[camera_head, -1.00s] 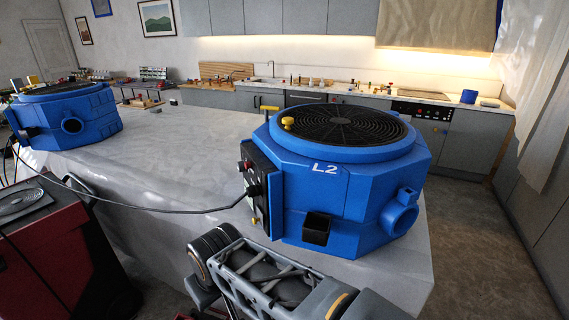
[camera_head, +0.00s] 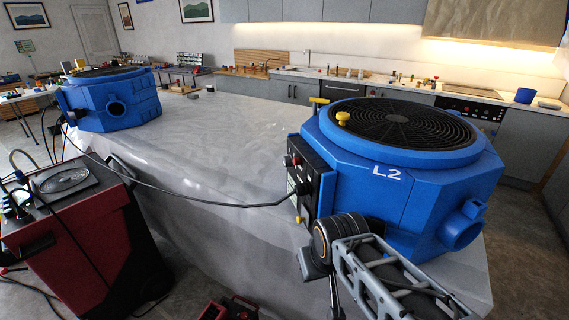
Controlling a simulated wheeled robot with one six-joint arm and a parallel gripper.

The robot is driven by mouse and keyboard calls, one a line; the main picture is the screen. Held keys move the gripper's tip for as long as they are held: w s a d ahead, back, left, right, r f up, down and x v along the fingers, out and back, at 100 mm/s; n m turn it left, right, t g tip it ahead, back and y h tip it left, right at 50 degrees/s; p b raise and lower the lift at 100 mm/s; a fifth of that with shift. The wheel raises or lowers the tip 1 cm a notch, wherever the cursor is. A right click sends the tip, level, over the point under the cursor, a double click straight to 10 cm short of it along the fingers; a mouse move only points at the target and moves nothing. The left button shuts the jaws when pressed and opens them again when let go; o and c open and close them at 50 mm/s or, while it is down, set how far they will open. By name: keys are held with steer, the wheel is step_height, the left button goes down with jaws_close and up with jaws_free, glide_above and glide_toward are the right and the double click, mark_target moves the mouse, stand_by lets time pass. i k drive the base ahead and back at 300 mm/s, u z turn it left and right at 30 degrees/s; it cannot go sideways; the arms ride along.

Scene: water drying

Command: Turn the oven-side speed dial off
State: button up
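The nearer blue air mover marked L2 (camera_head: 408,195) stands on the right part of the grey-covered counter, on the side nearer the oven (camera_head: 470,107). Its black control panel (camera_head: 322,190) faces left, with a red button (camera_head: 288,160) and small controls. A dark cable plugs into it. The speed dial and its setting are too small to tell. A second blue air mover (camera_head: 115,104) stands at the far left of the counter. My arm (camera_head: 375,270) is in front of L2, its joint close to the panel's lower right; contact cannot be told. My gripper is not in view.
The cable (camera_head: 190,199) sags across the counter front to the left. A dark red machine (camera_head: 85,235) stands on the floor at left, with a red and black case (camera_head: 230,309) at bottom middle. The counter top (camera_head: 215,125) between the air movers is largely clear.

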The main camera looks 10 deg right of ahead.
mark_target(287, 161)
steer(key=z, duration=0.05)
steer(key=k, duration=0.5)
steer(key=u, duration=1.1)
steer(key=i, duration=0.65)
